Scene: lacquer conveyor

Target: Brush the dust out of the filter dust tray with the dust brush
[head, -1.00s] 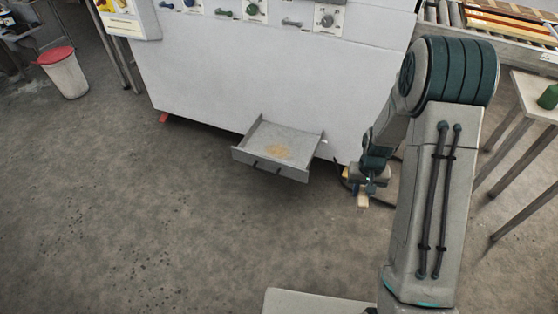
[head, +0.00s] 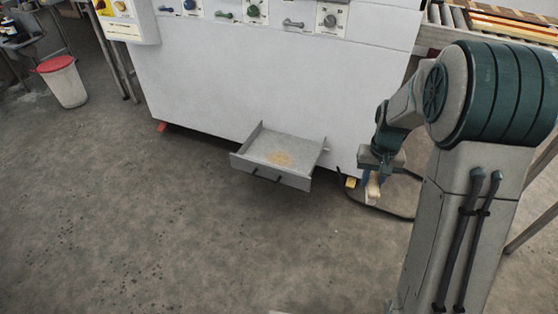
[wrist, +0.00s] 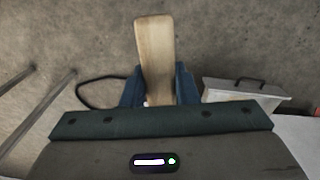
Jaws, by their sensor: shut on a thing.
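The filter dust tray (head: 246,160) is a grey open drawer pulled out low from the white machine, with dark handles on its front. A patch of tan dust (head: 279,159) lies on its floor towards the back. My gripper (head: 371,184) is to the right of the tray, apart from it, and is shut on the dust brush (head: 373,192). In the wrist view the brush's pale wooden handle (wrist: 154,55) stands between the blue fingers (wrist: 160,88); its bristles are not clearly seen. The tray (wrist: 240,90) also shows at the right there.
The white machine (head: 220,90) with knobs and handles rises behind the tray. A dark cable (head: 400,214) curves on the floor by my gripper. A white bin with a red lid (head: 62,80) stands far left. The floor (head: 190,240) before the tray is clear.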

